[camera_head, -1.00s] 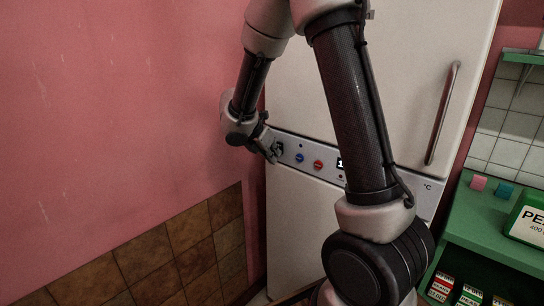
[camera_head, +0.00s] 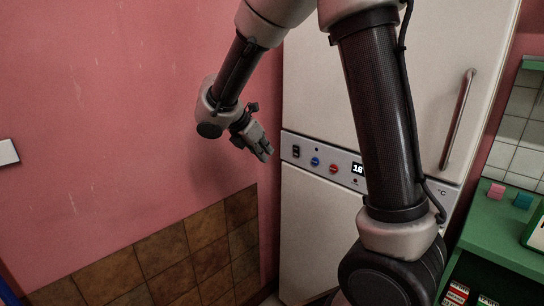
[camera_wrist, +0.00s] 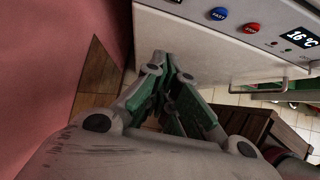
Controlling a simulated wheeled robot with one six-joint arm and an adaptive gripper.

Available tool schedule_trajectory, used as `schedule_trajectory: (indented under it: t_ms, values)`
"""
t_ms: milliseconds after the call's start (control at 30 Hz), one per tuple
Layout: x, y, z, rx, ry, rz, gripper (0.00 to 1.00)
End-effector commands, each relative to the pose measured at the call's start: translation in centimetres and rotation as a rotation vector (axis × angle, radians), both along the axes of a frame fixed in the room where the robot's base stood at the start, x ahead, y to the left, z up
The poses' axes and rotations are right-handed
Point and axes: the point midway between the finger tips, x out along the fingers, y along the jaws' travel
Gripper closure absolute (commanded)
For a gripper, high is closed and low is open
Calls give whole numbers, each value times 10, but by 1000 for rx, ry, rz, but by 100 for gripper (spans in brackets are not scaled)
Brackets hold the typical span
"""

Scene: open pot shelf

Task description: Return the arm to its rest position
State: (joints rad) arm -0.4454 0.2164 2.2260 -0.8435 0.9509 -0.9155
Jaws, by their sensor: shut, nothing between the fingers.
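My arm is raised and bent in the head view, in front of a white fridge. My gripper (camera_head: 264,153) hangs at the left of the fridge's control panel (camera_head: 330,163), apart from it, with its fingers pointing down and right. In the wrist view my gripper (camera_wrist: 166,62) has its fingertips together, with nothing between them. The panel carries a black switch (camera_head: 296,152), a blue button (camera_head: 315,161), a red button (camera_head: 334,169) and a display (camera_head: 358,169). The display reads 16 °C in the wrist view (camera_wrist: 300,37).
The fridge's upper door has a long handle (camera_head: 458,118). A green shelf (camera_head: 495,235) stands at the right with a pink block (camera_head: 496,190) and a teal block (camera_head: 522,201) on top. The pink wall (camera_head: 110,120) is at the left. A wooden crate (camera_wrist: 245,123) shows in the wrist view.

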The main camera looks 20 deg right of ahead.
Motion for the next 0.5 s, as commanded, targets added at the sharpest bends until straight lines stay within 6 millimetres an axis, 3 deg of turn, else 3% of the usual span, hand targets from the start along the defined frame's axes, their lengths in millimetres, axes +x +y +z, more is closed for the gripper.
schedule_trajectory:
  t_ms: [333, 433, 500]
  values:
    - [-5, 5, 2, 30, -54, -91, 100]
    - [-25, 2, -13, 91, -93, -273, 100]
    - [-53, -1, -19, 158, -135, -459, 100]
